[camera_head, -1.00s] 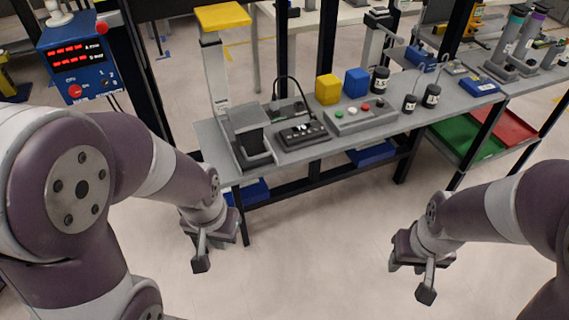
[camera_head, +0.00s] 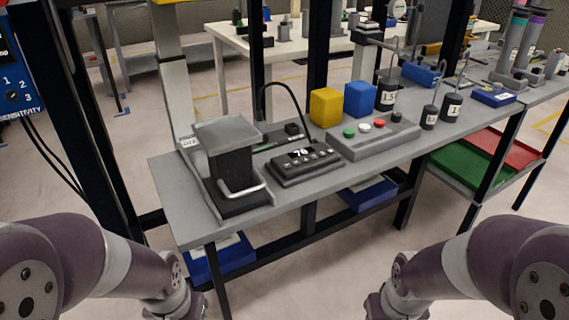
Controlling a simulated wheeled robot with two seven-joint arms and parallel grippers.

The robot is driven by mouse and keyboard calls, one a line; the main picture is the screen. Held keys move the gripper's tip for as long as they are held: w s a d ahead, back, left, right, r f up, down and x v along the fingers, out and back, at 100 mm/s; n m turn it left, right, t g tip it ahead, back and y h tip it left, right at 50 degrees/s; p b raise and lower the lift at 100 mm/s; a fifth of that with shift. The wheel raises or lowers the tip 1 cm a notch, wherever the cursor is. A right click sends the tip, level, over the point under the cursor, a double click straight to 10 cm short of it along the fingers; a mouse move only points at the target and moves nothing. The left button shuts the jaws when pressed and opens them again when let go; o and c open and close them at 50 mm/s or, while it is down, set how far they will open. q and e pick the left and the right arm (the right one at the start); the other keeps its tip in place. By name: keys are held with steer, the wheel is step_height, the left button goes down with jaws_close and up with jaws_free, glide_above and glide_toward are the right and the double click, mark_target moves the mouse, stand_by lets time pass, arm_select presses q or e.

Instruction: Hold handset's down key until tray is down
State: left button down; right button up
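The handset (camera_head: 303,163) is a dark box with a lit display reading about 70 and a row of small keys, lying on the grey bench. A black cable arcs up from behind it. The tray (camera_head: 226,133) is a grey plate on top of a black column, raised above the bench left of the handset. Which key is the down key is too small to tell. My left arm (camera_head: 130,265) and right arm (camera_head: 440,270) come in low at the two sides, in front of the bench. Both grippers are cut off by the bottom edge, away from the handset.
The grey bench (camera_head: 180,205) has dark legs. A control box (camera_head: 373,137) with green, white and red buttons stands right of the handset. Yellow (camera_head: 325,107) and blue (camera_head: 360,99) blocks and black weights (camera_head: 387,95) stand behind it. A blue bin (camera_head: 218,260) sits below.

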jaws_close()
stand_by(1.9)
